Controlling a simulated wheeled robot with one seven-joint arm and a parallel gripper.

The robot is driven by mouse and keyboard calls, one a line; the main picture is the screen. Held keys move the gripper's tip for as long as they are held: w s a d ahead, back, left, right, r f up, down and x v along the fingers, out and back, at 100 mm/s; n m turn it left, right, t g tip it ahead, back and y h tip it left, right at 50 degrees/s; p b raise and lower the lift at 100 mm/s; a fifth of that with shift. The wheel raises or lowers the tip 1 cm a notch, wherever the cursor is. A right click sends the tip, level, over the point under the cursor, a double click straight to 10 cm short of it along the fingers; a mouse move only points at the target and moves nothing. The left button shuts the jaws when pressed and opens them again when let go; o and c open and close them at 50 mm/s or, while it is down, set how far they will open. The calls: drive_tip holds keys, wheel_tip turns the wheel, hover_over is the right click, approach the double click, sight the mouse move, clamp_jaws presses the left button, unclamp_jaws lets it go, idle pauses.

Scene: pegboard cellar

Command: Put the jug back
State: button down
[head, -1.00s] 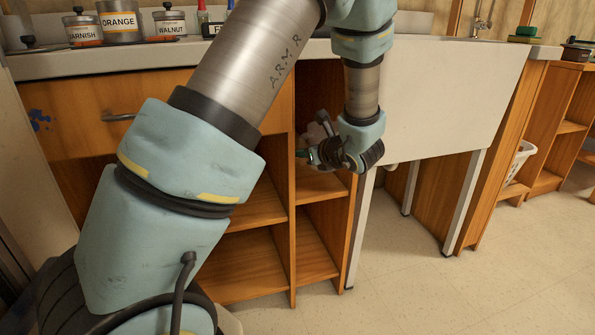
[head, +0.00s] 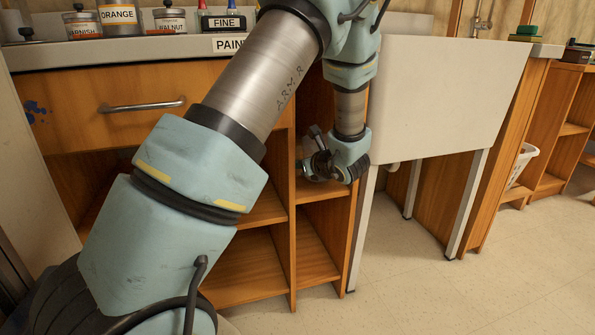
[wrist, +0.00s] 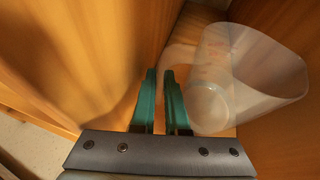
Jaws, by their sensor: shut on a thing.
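The jug (wrist: 255,75) is a translucent whitish vessel on the right of the wrist view, inside a wooden compartment. Its pale handle (wrist: 182,58) reaches left to my gripper's green fingers. My gripper (wrist: 162,75) is shut on the handle, with only a narrow gap between the fingers. In the head view my gripper (head: 306,168) is at the front of the upper narrow cubby, just above its shelf (head: 322,189). The jug is mostly hidden there behind my gripper. I cannot tell whether its base touches the shelf.
Wooden cubby walls (wrist: 90,60) stand close on both sides of my gripper. A drawer with a metal handle (head: 142,105) is on the left. Paint tins (head: 118,14) stand on the counter above.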

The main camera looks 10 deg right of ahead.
drive_tip(key=shift+w+f, duration=0.1)
drive_tip(key=shift+f, duration=0.2)
drive_tip(key=shift+f, duration=0.2)
drive_tip(key=c, duration=1)
unclamp_jaws()
drive_tip(key=shift+o, duration=0.4)
drive_tip(key=shift+f, duration=0.1)
drive_tip(key=p+v, duration=0.3)
drive_tip(key=v, duration=0.8)
drive_tip(key=shift+d+f, duration=0.1)
